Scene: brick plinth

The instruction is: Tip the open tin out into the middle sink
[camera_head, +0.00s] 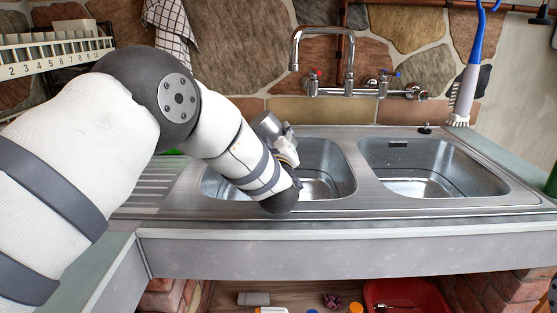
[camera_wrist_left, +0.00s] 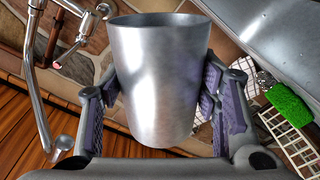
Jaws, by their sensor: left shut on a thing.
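My left gripper (camera_wrist_left: 158,92) is shut on a plain silver tin (camera_wrist_left: 155,75), with a finger on each side of its wall. The tin's wide rim is at the top of the left wrist view; its inside and contents cannot be seen. In the head view the tin (camera_head: 267,126) is a small grey cylinder, tilted, above the back edge of the left basin (camera_head: 335,165). My left forearm covers part of that basin. A second basin (camera_head: 465,170) lies to its right and looks empty. My right gripper is not in view.
A chrome tap (camera_head: 347,75) stands behind the basins, its spout reaching left near the tin. A ribbed drainer (camera_head: 150,185) lies left, a white plate rack (camera_head: 55,48) hangs above it. A brush (camera_head: 467,85) hangs at right. A red tub (camera_head: 400,295) is below.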

